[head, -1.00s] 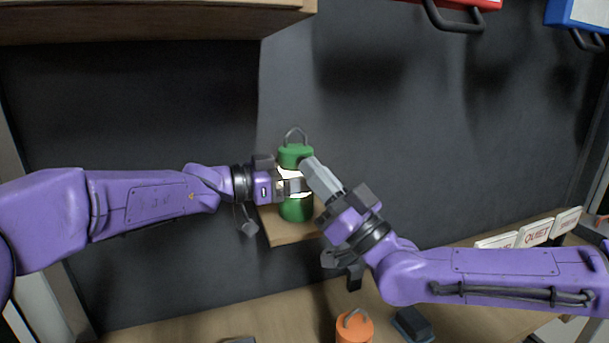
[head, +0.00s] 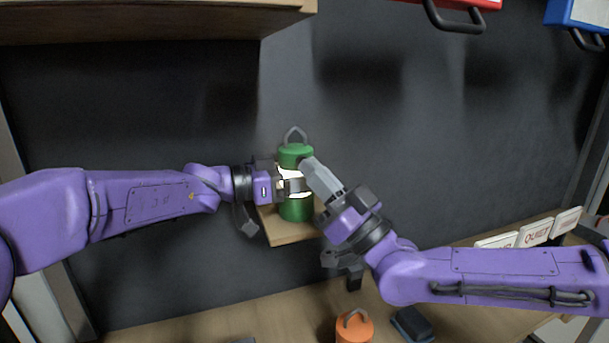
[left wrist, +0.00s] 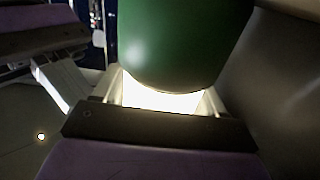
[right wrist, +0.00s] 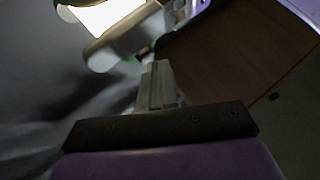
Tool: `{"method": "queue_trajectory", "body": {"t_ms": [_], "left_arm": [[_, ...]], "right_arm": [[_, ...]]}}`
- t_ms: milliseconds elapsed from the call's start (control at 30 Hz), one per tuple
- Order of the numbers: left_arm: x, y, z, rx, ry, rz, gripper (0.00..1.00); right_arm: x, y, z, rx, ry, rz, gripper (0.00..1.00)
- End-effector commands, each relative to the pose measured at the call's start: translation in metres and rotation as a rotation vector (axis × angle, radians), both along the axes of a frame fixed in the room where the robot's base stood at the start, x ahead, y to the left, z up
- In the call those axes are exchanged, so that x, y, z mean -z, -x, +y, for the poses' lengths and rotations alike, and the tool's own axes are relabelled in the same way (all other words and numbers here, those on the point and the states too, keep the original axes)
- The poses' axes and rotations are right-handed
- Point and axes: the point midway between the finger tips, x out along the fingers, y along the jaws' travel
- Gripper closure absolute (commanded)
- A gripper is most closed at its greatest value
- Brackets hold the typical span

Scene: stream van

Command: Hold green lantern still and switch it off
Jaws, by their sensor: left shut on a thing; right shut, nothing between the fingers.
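The green lantern (head: 296,209) stands upright on a small wooden shelf (head: 290,238), with a grey loop handle on top and a bright white band at its middle. My left gripper (head: 292,186) is shut around that glowing band. The left wrist view shows the green cap (left wrist: 180,40) and bright band between the fingers. My right gripper (head: 308,166) is shut and empty, its tips at the right side of the lantern's upper part. I cannot tell if they touch it. In the right wrist view its shut fingers (right wrist: 158,80) are below the lit band. The switch is not clearly visible.
An orange lantern (head: 354,329) and a dark block (head: 412,324) are on the lower counter (head: 200,330). Small signs (head: 534,231) stand at the right. A wooden cabinet (head: 150,22) and red and blue boxes hang above. The dark wall behind is bare.

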Motion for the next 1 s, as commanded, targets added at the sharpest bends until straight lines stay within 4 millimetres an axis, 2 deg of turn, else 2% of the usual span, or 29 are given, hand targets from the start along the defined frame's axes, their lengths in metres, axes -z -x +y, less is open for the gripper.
{"method": "queue_trajectory", "body": {"t_ms": [467, 1000], "left_arm": [[0.001, 0.000, 0.000, 0.001, -0.001, 0.000, 0.69], [0.001, 0.000, 0.000, 0.001, -0.001, 0.000, 0.69]], "right_arm": [[0.000, -0.008, 0.003, 0.000, 0.000, 0.000, 1.00], [0.000, 0.002, -0.001, 0.000, 0.000, 0.000, 1.00]]}}
